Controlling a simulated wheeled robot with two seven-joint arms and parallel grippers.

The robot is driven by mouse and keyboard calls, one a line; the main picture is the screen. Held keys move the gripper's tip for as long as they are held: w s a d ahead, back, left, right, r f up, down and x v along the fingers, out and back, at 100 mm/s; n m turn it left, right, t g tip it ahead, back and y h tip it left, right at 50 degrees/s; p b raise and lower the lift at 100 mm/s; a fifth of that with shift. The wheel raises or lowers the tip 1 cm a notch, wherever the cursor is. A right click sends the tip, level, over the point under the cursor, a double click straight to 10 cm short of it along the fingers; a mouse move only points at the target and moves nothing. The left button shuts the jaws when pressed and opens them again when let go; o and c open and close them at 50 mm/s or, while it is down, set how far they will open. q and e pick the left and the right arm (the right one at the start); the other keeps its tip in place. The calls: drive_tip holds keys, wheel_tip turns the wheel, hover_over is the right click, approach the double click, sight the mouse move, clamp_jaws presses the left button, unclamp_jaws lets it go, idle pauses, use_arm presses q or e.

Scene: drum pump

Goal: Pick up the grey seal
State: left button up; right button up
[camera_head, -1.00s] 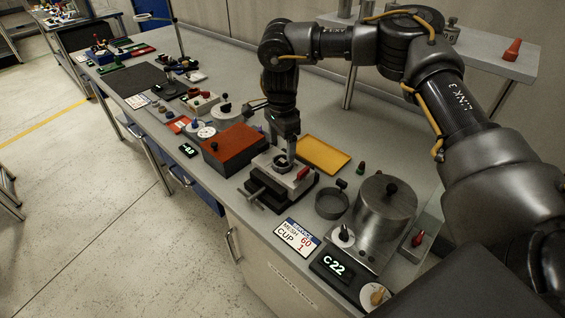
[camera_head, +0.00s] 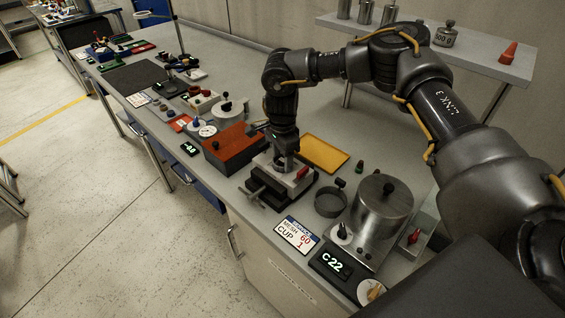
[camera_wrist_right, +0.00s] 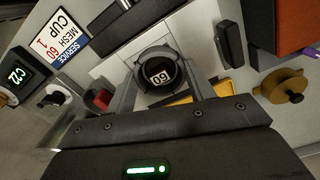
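My right gripper (camera_wrist_right: 160,85) points down over the vise-like fixture (camera_head: 262,196) in the head view. In the wrist view its two fingers stand apart on either side of a dark grey round cup or ring (camera_wrist_right: 148,55) with a "60" label inside. Whether the fingers touch it is not clear. I cannot tell for sure whether this round part is the grey seal; in the head view the wrist mostly hides it. My left gripper is not in view.
An orange-topped box (camera_head: 236,146) stands left of the fixture and a yellow tray (camera_head: 324,154) behind it. A grey open ring-shaped dish (camera_head: 330,202) and a large metal pot (camera_head: 383,208) stand to the right. A sign (camera_head: 296,235) lies in front.

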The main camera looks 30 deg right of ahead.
drive_tip(key=c, duration=0.4)
drive_tip(key=shift+r+b, duration=0.45)
drive_tip(key=r, duration=0.1)
drive_tip(key=r+b, duration=0.1)
drive_tip(key=shift+s+a+r, duration=0.1)
drive_tip(key=shift+a+r, duration=0.15)
drive_tip(key=shift+r, duration=0.05)
drive_tip(key=s+a+r+b, duration=0.1)
drive_tip(key=s+a+r, duration=0.1)
drive_tip(key=a+r, duration=0.1)
drive_tip(key=s+a+r+b, duration=0.1)
drive_tip(key=s+a+r, duration=0.2)
drive_tip(key=a, duration=0.1)
drive_tip(key=s+a+r+b, duration=0.1)
drive_tip(key=s+a+r, duration=0.1)
drive_tip(key=a+r, duration=0.1)
drive_tip(key=shift+s+a+r, duration=0.3)
drive_tip(key=shift+s+a, duration=0.05)
drive_tip(key=shift+a, duration=0.2)
drive_tip(key=shift+r, duration=0.1)
